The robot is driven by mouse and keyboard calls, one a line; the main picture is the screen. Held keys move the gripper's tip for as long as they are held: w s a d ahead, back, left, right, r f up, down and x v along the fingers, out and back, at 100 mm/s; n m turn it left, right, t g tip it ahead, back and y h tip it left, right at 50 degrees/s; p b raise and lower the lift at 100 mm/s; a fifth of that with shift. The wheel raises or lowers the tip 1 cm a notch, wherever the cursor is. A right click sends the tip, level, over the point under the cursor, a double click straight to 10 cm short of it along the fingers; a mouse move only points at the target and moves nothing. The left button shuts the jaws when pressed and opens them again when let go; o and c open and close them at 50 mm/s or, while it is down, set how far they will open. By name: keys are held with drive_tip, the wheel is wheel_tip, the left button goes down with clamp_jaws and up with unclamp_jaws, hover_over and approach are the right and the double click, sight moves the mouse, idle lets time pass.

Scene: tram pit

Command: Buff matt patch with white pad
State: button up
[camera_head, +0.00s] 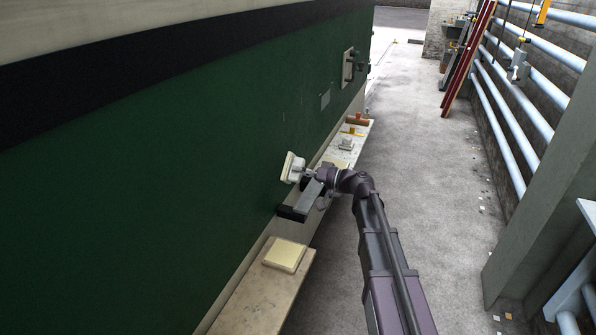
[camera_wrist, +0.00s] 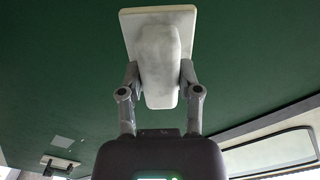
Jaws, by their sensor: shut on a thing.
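The white pad (camera_head: 293,167) is a pale square plate with a block-shaped grip on its back. My gripper (camera_head: 309,178) is shut on the grip, and in the wrist view both fingers clasp the pad's block (camera_wrist: 160,65). The pad's face is turned to the green tram side (camera_head: 190,130); I cannot tell whether it touches. A small dull grey-green rectangle (camera_head: 325,99) on the green side, farther along, may be the matt patch. A similar pale patch (camera_wrist: 62,141) shows at lower left in the wrist view.
A plank ledge (camera_head: 245,300) runs along the tram's foot, with a cream square block (camera_head: 284,255) near and several small items farther off. A fitting (camera_head: 348,66) juts from the side. The grey floor (camera_head: 420,170) is open; pipes (camera_head: 515,95) line the right wall.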

drive_tip(key=shift+d, duration=0.15)
drive_tip(key=shift+v, duration=1.35)
